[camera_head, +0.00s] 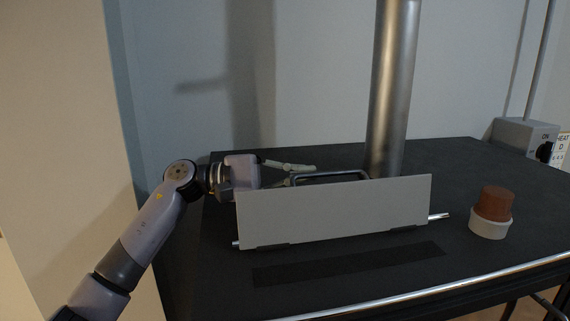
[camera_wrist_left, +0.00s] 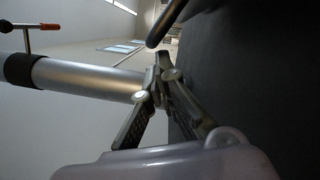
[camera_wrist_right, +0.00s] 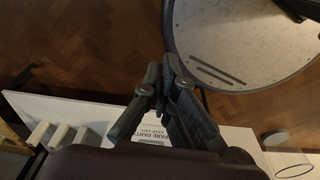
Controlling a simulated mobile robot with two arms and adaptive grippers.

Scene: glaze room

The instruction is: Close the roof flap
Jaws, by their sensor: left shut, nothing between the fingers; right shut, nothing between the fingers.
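The roof flap (camera_head: 335,212) is a light grey panel, standing up from the dark top on a metal rod hinge (camera_head: 438,216) along its lower edge. Its dark bar handle (camera_head: 330,176) shows behind the upper edge; a dark curved bar, apparently this handle, also shows in the left wrist view (camera_wrist_left: 165,22). My left gripper (camera_head: 308,171) is behind the flap, close to the handle, shut and empty; the flap hides part of it. Its fingers meet in the left wrist view (camera_wrist_left: 160,72). My right gripper (camera_wrist_right: 160,80) is shut and empty, away over the floor.
A metal pipe (camera_head: 392,90) rises behind the flap. A brown block on a white round base (camera_head: 490,228) stands at right. A dark strip (camera_head: 350,264) lies before the flap. A switch box (camera_head: 525,136) is at back right. A round table (camera_wrist_right: 235,40) is near my right gripper.

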